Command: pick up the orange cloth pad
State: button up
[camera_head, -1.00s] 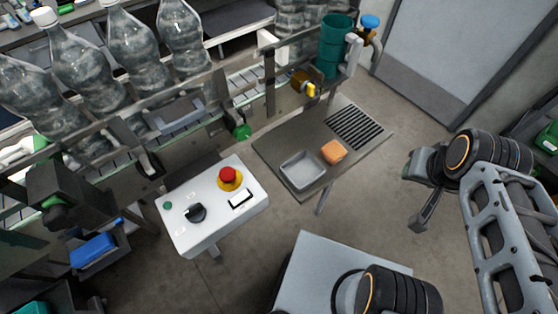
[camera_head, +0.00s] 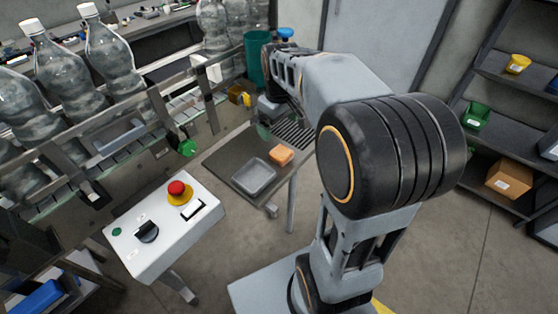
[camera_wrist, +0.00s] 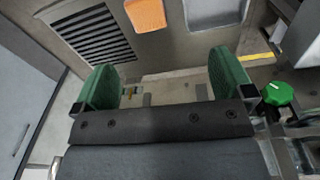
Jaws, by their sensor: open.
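The orange cloth pad (camera_head: 281,155) lies on a small metal side table (camera_head: 225,160), just right of a shallow grey tray (camera_head: 253,178). In the wrist view the pad (camera_wrist: 145,14) shows at the top edge, partly cut off, beside the grey tray (camera_wrist: 213,12). My gripper (camera_wrist: 166,86) has two green fingers spread wide with nothing between them. In the head view my arm reaches over the far side of the table, and the gripper is near the slotted grate, apart from the pad.
The slotted grate (camera_head: 292,132) is set in the table. A green knob (camera_head: 187,147) and the conveyor with bottles (camera_head: 68,65) stand to the left. A white control box (camera_head: 160,225) with a red button is in front. A teal cup (camera_head: 257,58) stands behind.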

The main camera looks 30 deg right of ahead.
jog(key=w+d+f+n+g, duration=0.1)
jog(key=w+d+f, duration=0.1)
jog(key=w+f, duration=0.15)
send_over(282, 152)
notch_tip(282, 152, down, 7)
jog(key=shift+a+r, duration=0.1)
jog(key=shift+r, duration=0.1)
jog(key=shift+s+f+p, duration=0.1)
jog(key=shift+f+p, duration=0.35)
jog(key=shift+f, duration=2.75)
jog(key=shift+c, duration=0.2)
jog(key=c, duration=1)
jog(key=shift+o, duration=0.2)
jog(key=shift+r, duration=0.1)
